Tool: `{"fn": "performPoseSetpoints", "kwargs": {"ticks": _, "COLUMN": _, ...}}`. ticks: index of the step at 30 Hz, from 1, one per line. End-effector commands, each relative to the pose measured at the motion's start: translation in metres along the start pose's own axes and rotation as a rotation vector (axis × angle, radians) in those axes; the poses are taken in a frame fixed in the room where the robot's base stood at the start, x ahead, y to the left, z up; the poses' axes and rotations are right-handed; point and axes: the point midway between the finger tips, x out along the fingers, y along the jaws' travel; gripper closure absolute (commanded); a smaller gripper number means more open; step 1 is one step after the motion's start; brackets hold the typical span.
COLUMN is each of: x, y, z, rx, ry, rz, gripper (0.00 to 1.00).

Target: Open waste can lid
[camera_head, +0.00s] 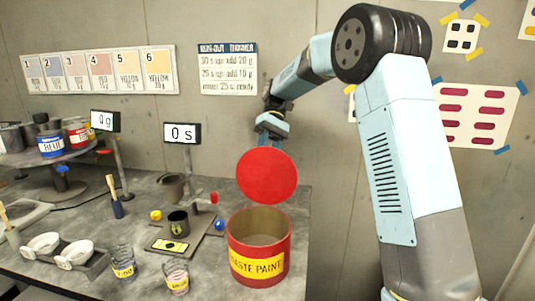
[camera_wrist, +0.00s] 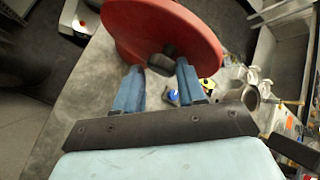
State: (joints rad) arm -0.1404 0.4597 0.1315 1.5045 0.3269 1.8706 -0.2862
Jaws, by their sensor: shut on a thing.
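The waste can (camera_head: 259,275), red with a yellow "WASTE PAINT" label, stands upright at the table's front right. Its top is uncovered and its inside shows. The red round lid (camera_head: 267,176) is tilted steeply above the can's back rim, its flat face towards the head camera. I cannot tell whether its lower edge touches the rim. My gripper (camera_head: 268,122) is at the lid's upper back, its fingertips hidden by the lid. In the wrist view, the blue fingers of my gripper (camera_wrist: 160,80) are shut on the lid's dark knob (camera_wrist: 162,67); the red lid (camera_wrist: 135,28) lies beyond.
White bowls (camera_head: 75,253) and paint tins (camera_head: 52,147) are farther left. The wall stands behind the table.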

Motion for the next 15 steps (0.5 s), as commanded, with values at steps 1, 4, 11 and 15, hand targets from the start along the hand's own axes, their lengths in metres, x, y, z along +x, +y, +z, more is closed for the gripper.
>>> {"fn": "performPoseSetpoints", "kwargs": {"ticks": 1, "x": 0.007, "y": 0.0131, "z": -0.0016, "rx": 0.02, "ry": -0.022, "rz": -0.001, "gripper": 1.0}}
{"fn": "performPoseSetpoints", "kwargs": {"ticks": 4, "x": 0.0069, "y": 0.0134, "z": -0.0021, "rx": 0.02, "ry": -0.025, "rz": -0.004, "gripper": 1.0}}
{"fn": "performPoseSetpoints", "kwargs": {"ticks": 11, "x": 0.0071, "y": 0.0132, "z": -0.0023, "rx": 0.02, "ry": -0.025, "rz": -0.004, "gripper": 1.0}}
{"fn": "performPoseSetpoints", "kwargs": {"ticks": 15, "x": 0.0072, "y": 0.0129, "z": -0.0024, "rx": 0.019, "ry": -0.026, "rz": -0.003, "gripper": 0.53}}
